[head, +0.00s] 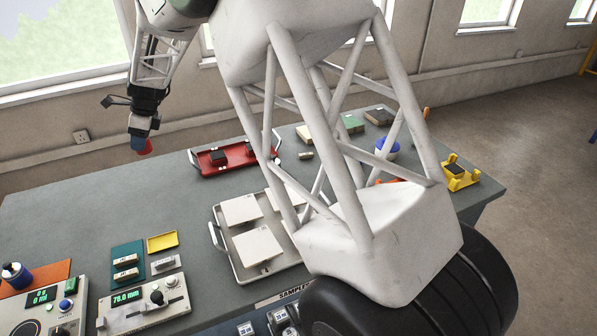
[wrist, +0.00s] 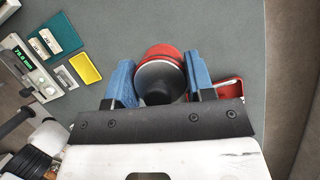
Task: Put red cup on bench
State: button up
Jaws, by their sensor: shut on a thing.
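The red cup (wrist: 158,55) is between the blue fingers of my gripper (wrist: 160,85) in the wrist view, with its dark open mouth facing the camera. My gripper is shut on it. In the head view my gripper (head: 139,140) hangs at the left, near the back edge of the bench (head: 90,207), and the red cup (head: 144,148) shows as a small red patch at the fingertips. The cup looks to be held above the bench top; the exact height is hard to tell.
A red tray (head: 205,168) with dark blocks lies to the right of my gripper. A metal tray (head: 235,268) with white tiles is mid-bench. A yellow tray (head: 162,241) and a gauge box (head: 140,305) stand in front. The bench's back left is clear. My arm hides part of the bench.

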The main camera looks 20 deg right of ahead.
jog(key=s+d+m+t, duration=0.15)
jog(key=d+m, duration=0.25)
jog(key=d, duration=2.9)
jog(key=s+d+m+h, duration=0.1)
jog(key=s+d, duration=0.4)
jog(key=d, duration=0.5)
jog(key=s+d+m+t, duration=0.15)
jog(key=s+d, duration=0.25)
jog(key=d, duration=0.5)
jog(key=s+d+m+h, duration=0.1)
jog(key=s+d, duration=0.4)
jog(key=d, duration=0.5)
jog(key=f, duration=1)
jog(key=shift+s+f, duration=0.2)
jog(key=shift+s, duration=0.05)
jog(key=shift+w, duration=0.1)
jog(key=w+d, duration=0.2)
jog(key=w, duration=0.2)
jog(key=w+d+f, duration=0.1)
jog(key=w+d, duration=0.1)
jog(key=w, duration=0.2)
jog(key=w+d, duration=0.3)
jog(key=w, duration=0.2)
jog(key=shift+w+f, duration=0.1)
jog(key=shift+f, duration=0.05)
jog(key=shift+w, duration=0.1)
